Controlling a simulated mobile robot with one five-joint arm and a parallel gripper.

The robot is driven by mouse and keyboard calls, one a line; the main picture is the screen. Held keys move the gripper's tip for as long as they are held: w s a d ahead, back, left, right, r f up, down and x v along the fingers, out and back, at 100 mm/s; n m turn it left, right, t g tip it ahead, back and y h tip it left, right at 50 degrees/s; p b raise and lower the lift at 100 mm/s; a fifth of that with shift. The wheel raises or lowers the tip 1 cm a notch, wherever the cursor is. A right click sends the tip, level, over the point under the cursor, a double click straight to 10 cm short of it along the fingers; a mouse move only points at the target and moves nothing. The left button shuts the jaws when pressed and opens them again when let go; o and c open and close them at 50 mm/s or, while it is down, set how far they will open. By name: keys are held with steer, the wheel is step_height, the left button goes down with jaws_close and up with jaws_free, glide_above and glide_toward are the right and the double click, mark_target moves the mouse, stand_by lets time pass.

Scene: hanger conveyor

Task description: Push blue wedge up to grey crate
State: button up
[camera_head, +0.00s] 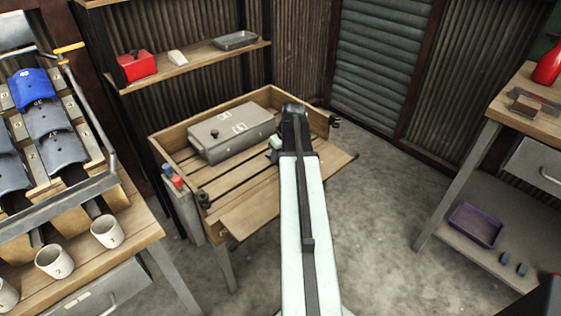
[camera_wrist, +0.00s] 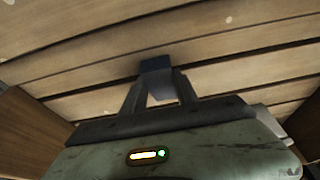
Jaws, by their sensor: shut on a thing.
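The grey crate (camera_head: 232,133), a lidded box with a dark knob and pale labels, sits on the slatted wooden bench (camera_head: 235,219) in the head view. My arm reaches over the bench, and my gripper's fingertips are hidden behind its links there, just right of the crate. In the wrist view my gripper (camera_wrist: 156,75) is shut on a small dark-blue block, the blue wedge (camera_wrist: 156,63), low over or on the slats. Only part of the wedge shows between the fingers. The wedge is hidden in the head view, so its gap to the crate cannot be told.
The bench has raised wooden sides and dark knobs at its corners. Red- and blue-topped items (camera_head: 172,178) stand in a holder at its left. A rack of blue and grey pieces and white mugs (camera_head: 107,231) are farther left. Bare slats lie in front of the crate.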

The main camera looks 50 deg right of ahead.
mark_target(264, 151)
steer(key=shift+w+d, duration=0.1)
steer(key=shift+w, duration=1.75)
steer(key=shift+w, duration=0.35)
steer(key=shift+w+d, duration=0.1)
steer(key=shift+w, duration=1.65)
steer(key=o, duration=1.2)
steer(key=p+v, duration=0.7)
steer(key=shift+s+r, duration=0.15)
steer(key=shift+r, duration=0.2)
